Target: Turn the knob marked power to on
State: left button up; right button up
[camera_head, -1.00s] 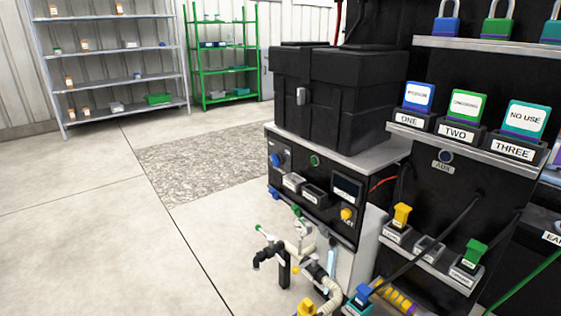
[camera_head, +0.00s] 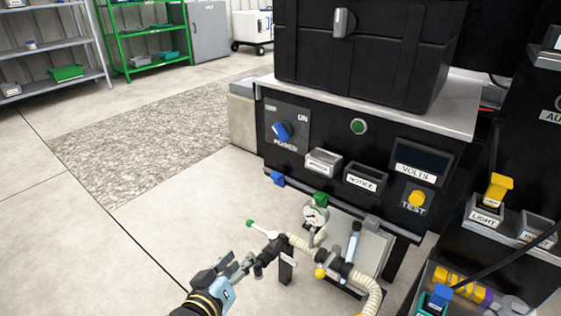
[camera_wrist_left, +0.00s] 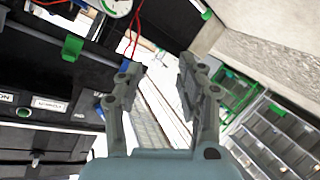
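The blue power knob (camera_head: 282,131) is on the upper left of the black front panel (camera_head: 330,185). OFF is printed to its upper left, ON to its upper right and POWER below it. The knob looks tilted towards the OFF side, but its exact pointing is hard to tell. My left gripper (camera_head: 244,264) is below and left of the knob, well apart from it, over the floor by the pipes. In the left wrist view its two fingers (camera_wrist_left: 157,78) are spread with nothing between them. I cannot make out the knob in that view. My right gripper is not in view.
A black case (camera_head: 365,60) sits on top of the panel unit. A green button (camera_head: 358,127), a yellow TEST knob (camera_head: 416,198) and label holders share the panel. Valves and pale hoses (camera_head: 300,242) stand below, close to my left gripper. Open floor lies left.

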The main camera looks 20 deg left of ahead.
pick_arm(q)
jog(key=w+d+r+n+t+b, duration=0.1)
jog(key=w+r+t+b, duration=0.15)
jog(key=w+r, duration=0.3)
jog(key=n+t, duration=0.2)
jog(key=t, duration=0.2)
send_near(280, 137)
jog(key=shift+h, duration=0.3)
jog(key=b+x, duration=0.1)
jog(key=x, duration=0.1)
jog(key=b+x, duration=0.1)
jog(key=x, duration=0.2)
jog(key=b+x, duration=0.1)
jog(key=x, duration=0.2)
jog(key=shift+w+a+f, duration=0.1)
jog(key=shift+a, duration=0.1)
jog(key=shift+w+r, duration=0.25)
jog(key=shift+w, duration=0.25)
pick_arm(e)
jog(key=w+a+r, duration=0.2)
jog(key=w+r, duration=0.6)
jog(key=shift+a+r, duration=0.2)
pick_arm(q)
grip_shut()
